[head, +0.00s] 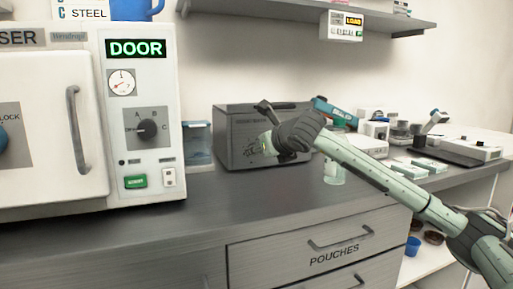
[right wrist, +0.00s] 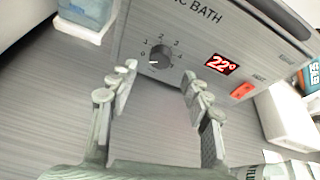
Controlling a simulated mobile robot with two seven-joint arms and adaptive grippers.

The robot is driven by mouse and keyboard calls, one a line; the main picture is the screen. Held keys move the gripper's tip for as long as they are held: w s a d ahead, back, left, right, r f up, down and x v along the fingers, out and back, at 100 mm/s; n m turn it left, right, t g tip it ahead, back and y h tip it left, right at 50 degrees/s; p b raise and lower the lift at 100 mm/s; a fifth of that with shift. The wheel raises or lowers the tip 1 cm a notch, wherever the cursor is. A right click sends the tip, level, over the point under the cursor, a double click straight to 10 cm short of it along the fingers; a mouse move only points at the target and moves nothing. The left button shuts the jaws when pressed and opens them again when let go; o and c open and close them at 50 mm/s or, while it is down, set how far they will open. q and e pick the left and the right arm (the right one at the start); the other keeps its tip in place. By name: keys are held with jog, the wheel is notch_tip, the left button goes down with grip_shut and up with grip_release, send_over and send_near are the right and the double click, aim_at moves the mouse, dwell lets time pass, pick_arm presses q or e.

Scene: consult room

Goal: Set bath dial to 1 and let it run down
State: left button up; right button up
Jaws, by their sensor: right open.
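The bath (head: 235,120) is a grey box on the counter in the head view. Its front panel fills the top of the right wrist view, with part of the word "BATH" readable. Its dial (right wrist: 160,59) is a dark round knob with a scale from 0 to 4. The white mark on the knob points to the lower left, nearest the 0. My right gripper (head: 266,130) is in front of the bath and hides part of its front. In the right wrist view my right gripper (right wrist: 159,76) is open and empty, its fingers on either side below the dial, apart from it.
A red display (right wrist: 221,64) reads 22° beside a red switch (right wrist: 242,91). A white steriliser (head: 145,75) stands left, with a clear blue-topped container (head: 198,145) between it and the bath. Several instruments crowd the right. The front counter (head: 200,215) is clear.

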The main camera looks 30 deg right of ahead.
pick_arm(q)
jog(key=shift+p+x, duration=0.35)
jog(key=shift+x, duration=0.7)
pick_arm(e)
jog(key=shift+x, duration=2.15)
pick_arm(q)
jog(key=shift+s+d, duration=0.15)
jog(key=shift+d, duration=0.05)
jog(key=shift+f, duration=0.1)
pick_arm(e)
grip_shut()
